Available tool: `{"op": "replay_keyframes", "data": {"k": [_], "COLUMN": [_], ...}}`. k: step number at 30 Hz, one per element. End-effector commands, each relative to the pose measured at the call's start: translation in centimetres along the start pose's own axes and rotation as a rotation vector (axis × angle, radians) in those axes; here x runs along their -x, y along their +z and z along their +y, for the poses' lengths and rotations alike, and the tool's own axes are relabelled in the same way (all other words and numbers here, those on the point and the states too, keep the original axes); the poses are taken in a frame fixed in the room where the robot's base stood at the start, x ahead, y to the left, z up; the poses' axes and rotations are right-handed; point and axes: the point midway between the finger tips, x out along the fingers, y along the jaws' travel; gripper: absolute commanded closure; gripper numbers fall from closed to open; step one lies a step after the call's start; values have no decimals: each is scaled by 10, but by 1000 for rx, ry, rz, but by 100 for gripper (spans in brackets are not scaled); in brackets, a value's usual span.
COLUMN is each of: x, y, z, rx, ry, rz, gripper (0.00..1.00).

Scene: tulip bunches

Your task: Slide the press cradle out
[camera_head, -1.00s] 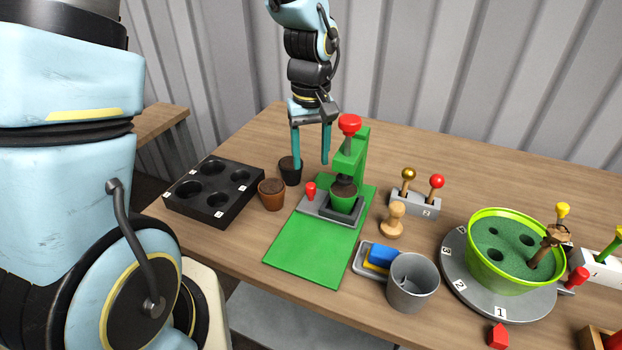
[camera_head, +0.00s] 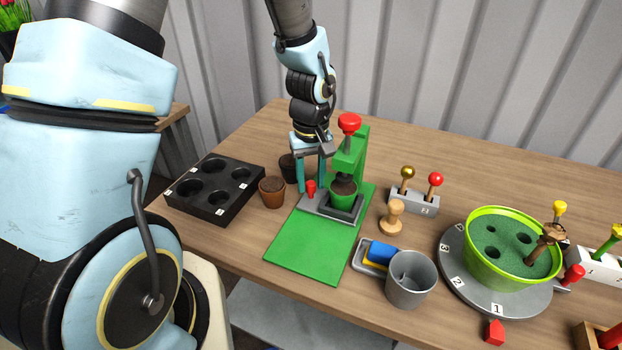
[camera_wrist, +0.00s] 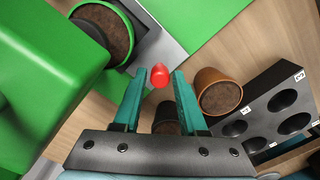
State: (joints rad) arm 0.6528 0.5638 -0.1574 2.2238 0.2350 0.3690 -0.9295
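The green press (camera_head: 352,160) with a red knob on top stands on a green base mat. Its grey cradle (camera_head: 326,205) lies under the press head and bears a green pot of soil (camera_head: 343,193). A red handle (camera_head: 311,188) stands at the cradle's left end. My gripper (camera_head: 312,186) is open and lowered around the red handle, which also shows in the wrist view (camera_wrist: 158,76) between the tips of my teal fingers (camera_wrist: 159,74). A gap shows on both sides of the handle in the wrist view.
A brown pot (camera_head: 272,191) and a dark pot (camera_head: 288,167) stand close left of my gripper, beside a black holed tray (camera_head: 214,213). The green mat (camera_head: 308,247) in front of the cradle is clear. A wooden stamp (camera_head: 392,217) and a grey cup (camera_head: 410,279) stand to the right.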

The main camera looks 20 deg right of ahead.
Motion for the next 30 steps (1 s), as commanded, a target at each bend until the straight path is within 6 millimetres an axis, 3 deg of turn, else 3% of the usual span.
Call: {"op": "replay_keyframes", "data": {"k": [2,10,30], "x": [0,0,0], "y": [0,0,0], "z": [0,0,0], "rx": [0,0,0], "ry": [0,0,0], "rz": [0,0,0], "gripper": [69,99,100]}}
